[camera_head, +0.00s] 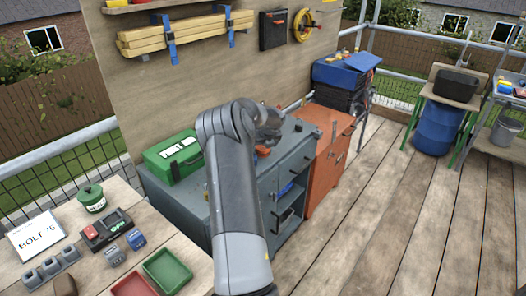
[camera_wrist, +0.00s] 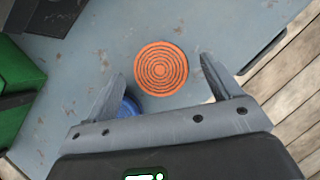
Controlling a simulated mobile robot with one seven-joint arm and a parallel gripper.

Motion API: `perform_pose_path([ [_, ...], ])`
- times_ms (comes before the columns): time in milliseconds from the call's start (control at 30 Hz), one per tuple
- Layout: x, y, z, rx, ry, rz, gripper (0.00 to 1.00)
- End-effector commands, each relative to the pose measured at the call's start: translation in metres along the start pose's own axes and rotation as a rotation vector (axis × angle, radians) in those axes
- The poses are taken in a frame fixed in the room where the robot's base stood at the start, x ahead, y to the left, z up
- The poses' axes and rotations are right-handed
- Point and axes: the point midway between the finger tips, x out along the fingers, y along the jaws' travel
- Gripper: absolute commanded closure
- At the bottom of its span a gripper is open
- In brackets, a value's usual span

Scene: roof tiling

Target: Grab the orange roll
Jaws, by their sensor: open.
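The orange roll (camera_wrist: 161,69) lies on the grey-blue bench top in the wrist view, seen from above as a disc of concentric rings. My gripper (camera_wrist: 159,75) is open above it, with one finger to the left and one to the right of the roll. The fingers appear apart from the roll; the height between them is hard to tell. In the head view a small orange patch (camera_head: 263,151) shows beside my arm on the bench, and my arm hides most of that spot. My gripper's fingers are not clear in the head view.
A blue round object (camera_wrist: 128,108) sits close by the left finger. A green first aid box (camera_head: 172,158) stands on the grey-blue bench (camera_head: 190,197), left of my arm. An orange cabinet (camera_head: 327,150) adjoins the bench on the right. Plank floor beyond is open.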

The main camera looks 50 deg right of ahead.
Motion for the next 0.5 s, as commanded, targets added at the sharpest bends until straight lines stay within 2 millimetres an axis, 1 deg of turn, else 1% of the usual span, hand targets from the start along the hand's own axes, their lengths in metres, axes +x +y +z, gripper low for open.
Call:
perform_pose_path([
  [33,0.008,-0.001,-0.001,-0.001,0.001,0.000,0.17],
  [100,0.017,0.000,-0.001,0.000,0.001,0.000,0.17],
  [200,0.023,0.000,0.000,0.000,-0.001,0.000,0.17],
  [467,0.025,0.000,0.000,0.000,-0.001,0.000,0.17],
  [500,0.025,0.000,0.000,0.000,-0.001,0.000,0.20],
])
